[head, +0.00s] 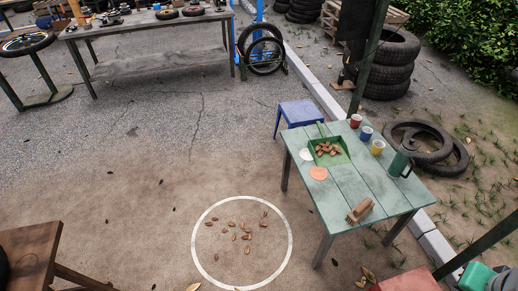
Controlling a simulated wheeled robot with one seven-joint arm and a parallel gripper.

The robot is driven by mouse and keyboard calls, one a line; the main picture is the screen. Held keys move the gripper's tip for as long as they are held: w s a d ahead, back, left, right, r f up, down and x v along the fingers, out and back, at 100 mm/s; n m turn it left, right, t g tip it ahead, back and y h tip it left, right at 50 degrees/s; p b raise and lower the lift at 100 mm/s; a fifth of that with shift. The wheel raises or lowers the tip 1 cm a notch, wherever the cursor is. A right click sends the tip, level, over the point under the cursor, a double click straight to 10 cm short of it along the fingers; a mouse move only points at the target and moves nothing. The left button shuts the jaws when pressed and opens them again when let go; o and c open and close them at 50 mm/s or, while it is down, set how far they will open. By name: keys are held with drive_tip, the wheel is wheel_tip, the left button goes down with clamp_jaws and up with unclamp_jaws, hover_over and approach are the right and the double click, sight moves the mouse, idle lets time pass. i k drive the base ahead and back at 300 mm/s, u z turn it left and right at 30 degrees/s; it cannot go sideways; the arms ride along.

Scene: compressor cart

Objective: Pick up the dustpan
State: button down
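A green dustpan (341,157) lies on the green plank table (363,188), near its far left end. It holds several brown leaf-like pieces, and its handle points away toward the blue stool. My gripper is not in view.
On the table are a brush (360,211), a dark green jug (402,160), red, blue and yellow cups (378,147), and white and orange discs. A blue stool (297,112) stands beyond. Leaves lie in a white floor ring (197,243). The paved floor left of the table is mostly clear.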

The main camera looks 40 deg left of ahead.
sight(325, 160)
drive_tip(key=u, duration=1.85)
drive_tip(key=i, duration=1.45)
drive_tip(key=u, duration=0.4)
drive_tip(key=i, duration=1.25)
drive_tip(key=z, duration=1)
drive_tip(key=i, duration=0.75)
drive_tip(key=z, duration=0.5)
